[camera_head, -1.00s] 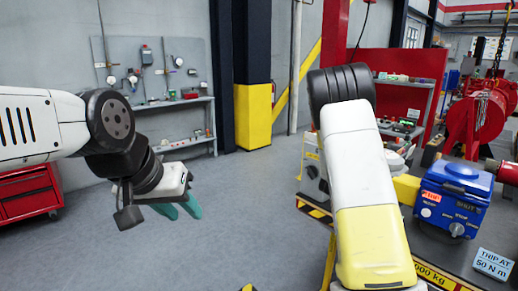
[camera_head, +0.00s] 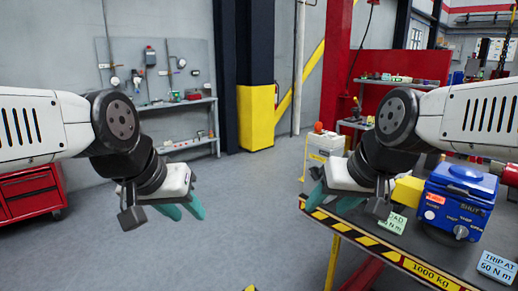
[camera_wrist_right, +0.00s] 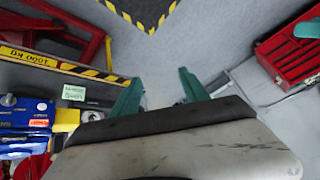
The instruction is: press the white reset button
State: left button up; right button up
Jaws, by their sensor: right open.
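I cannot make out a white reset button in either view. A blue actuator box (camera_head: 458,205) with a dark knob on its front stands on the right of the workbench; its edge shows in the right wrist view (camera_wrist_right: 25,118). A yellow block (camera_head: 407,191) adjoins its left side. My right gripper (camera_head: 331,199) is left of the blue box, near the bench's left end, with its teal fingers apart and nothing between them; they also show in the right wrist view (camera_wrist_right: 160,90). My left gripper (camera_head: 184,210) hangs over open floor, fingers apart and empty.
The workbench has a striped front edge (camera_head: 360,243). A green card (camera_head: 392,222) and a pale "TRIP AT 50 N m" card (camera_head: 496,267) are on it. A white box (camera_head: 325,145) with an orange top stands behind my right gripper. Open floor lies between the arms.

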aim_at(429, 215)
jog(key=z, duration=1.6)
